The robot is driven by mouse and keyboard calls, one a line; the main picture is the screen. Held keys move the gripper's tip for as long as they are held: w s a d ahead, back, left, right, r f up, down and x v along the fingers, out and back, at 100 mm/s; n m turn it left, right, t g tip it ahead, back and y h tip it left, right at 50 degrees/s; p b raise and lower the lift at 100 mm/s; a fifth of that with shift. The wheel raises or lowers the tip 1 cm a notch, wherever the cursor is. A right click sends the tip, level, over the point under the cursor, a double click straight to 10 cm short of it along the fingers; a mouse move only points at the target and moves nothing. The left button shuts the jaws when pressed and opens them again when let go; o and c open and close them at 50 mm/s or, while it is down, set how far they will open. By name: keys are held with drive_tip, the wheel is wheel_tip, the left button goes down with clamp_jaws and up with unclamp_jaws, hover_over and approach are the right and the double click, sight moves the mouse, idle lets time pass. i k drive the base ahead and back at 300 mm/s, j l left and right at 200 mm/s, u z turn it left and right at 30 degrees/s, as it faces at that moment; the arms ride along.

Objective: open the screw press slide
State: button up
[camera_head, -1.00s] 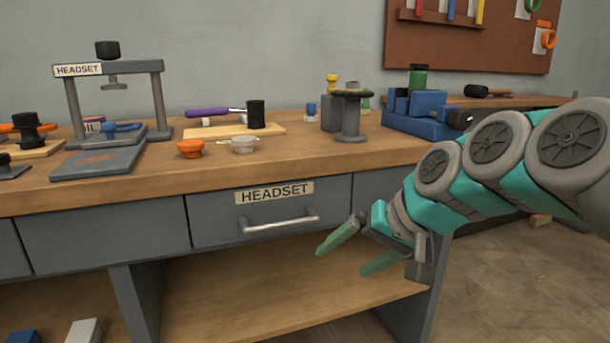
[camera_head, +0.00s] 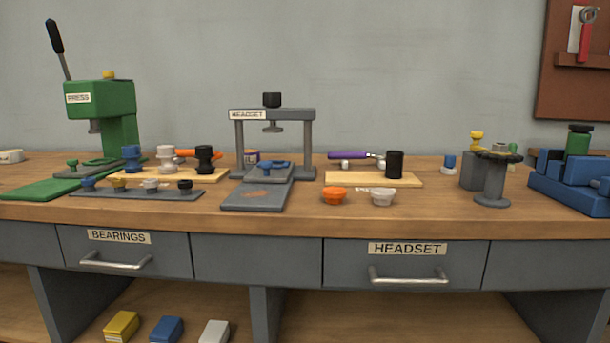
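The screw press (camera_head: 313,140) is a grey two-post frame on the workbench with a HEADSET label on its crossbar. A black-topped screw (camera_head: 272,110) hangs from the crossbar, its foot above the plate below. A grey slide plate with a blue handle (camera_head: 264,165) sits between the posts under the screw. In front of it a flat grey base plate (camera_head: 258,200) with an orange mark reaches toward the bench's front edge, bare on top. My gripper is not in view.
A green lever press (camera_head: 105,105) stands at the left, with a grey rack (camera_head: 135,192) of small parts before it. An orange cup (camera_head: 334,195) and a pale cup (camera_head: 382,197) stand right of the base plate. Drawer handles (camera_head: 408,275) jut from the bench front.

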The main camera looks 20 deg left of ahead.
sight(271, 164)
drive_tip(key=u, duration=1.05)
